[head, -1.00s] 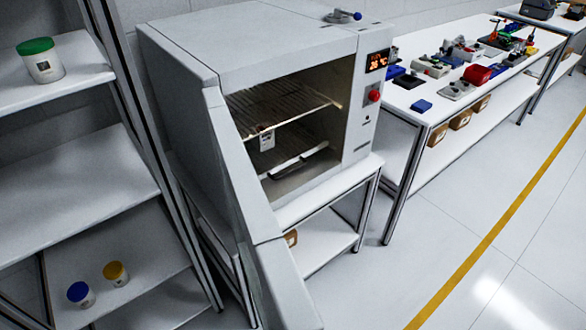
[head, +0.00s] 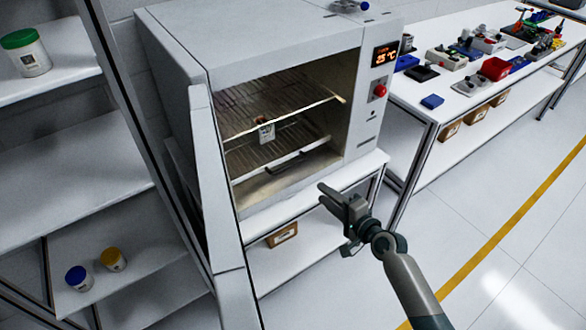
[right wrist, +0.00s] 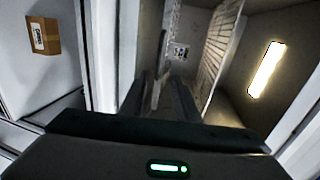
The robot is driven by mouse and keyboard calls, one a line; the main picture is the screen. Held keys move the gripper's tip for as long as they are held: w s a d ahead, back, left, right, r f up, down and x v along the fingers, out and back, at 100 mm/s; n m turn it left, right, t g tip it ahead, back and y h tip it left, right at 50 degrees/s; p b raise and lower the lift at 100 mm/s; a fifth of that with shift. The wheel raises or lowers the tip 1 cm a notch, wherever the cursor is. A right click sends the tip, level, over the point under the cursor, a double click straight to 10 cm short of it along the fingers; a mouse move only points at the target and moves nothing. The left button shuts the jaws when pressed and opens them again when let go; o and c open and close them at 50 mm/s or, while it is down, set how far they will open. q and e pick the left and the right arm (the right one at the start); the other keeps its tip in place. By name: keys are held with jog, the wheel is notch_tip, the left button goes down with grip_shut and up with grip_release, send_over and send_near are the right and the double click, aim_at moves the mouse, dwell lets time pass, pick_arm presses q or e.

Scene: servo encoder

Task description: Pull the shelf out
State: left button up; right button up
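The grey oven-like cabinet (head: 280,45) stands open, its door (head: 215,190) swung out towards me at the left. Inside, an upper wire shelf (head: 280,100) spans the chamber, and a lower rack (head: 265,155) lies beneath it. My right gripper (head: 324,195) is outside, in front of and below the opening, touching no shelf. Its fingers (right wrist: 160,95) look parted and empty. My left gripper is not in view.
A shelf rack with jars (head: 28,55) stands at the left. A table (head: 440,95) with several small devices stands at the right. A brown box (head: 282,234) sits on the stand's lower board. The floor (head: 480,230) at the right is clear.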

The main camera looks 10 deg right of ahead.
jog(key=shift+w+f, duration=0.1)
jog(key=shift+w, duration=0.05)
jog(key=shift+b+x, duration=0.55)
jog(key=shift+x, duration=8.05)
grip_shut()
